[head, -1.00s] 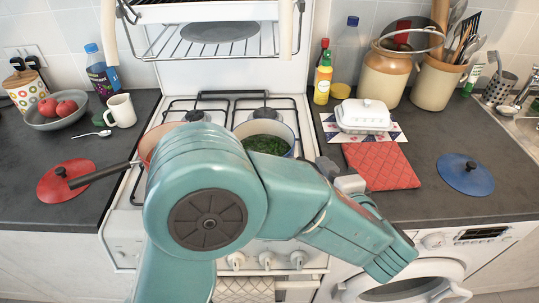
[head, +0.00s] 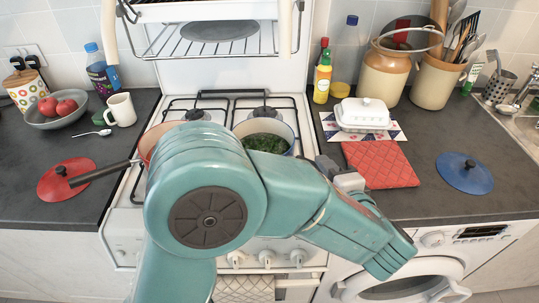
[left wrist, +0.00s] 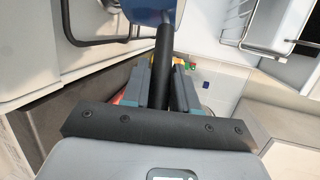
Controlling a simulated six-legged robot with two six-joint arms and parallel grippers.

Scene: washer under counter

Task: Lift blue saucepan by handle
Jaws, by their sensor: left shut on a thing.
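The blue saucepan (head: 288,129) holds chopped green food and shows over the front right of the hob, partly covered by my left arm. I cannot tell whether its base touches the burner grate. My left gripper (head: 340,180) is at the right of the pan, its fingers mostly hidden. In the left wrist view, the pan's blue side (left wrist: 150,17) is at the top and its black handle (left wrist: 163,55) runs down between the fingers of my left gripper (left wrist: 166,85), which is shut on it. My right gripper is not in view.
A red pan (head: 149,147) sits at the front left of the hob, its dark handle pointing left over a red lid (head: 62,186). A red quilted mat (head: 380,165), white butter dish (head: 362,114) and blue lid (head: 467,180) lie on the right counter. An oven rack (head: 170,45) hangs above.

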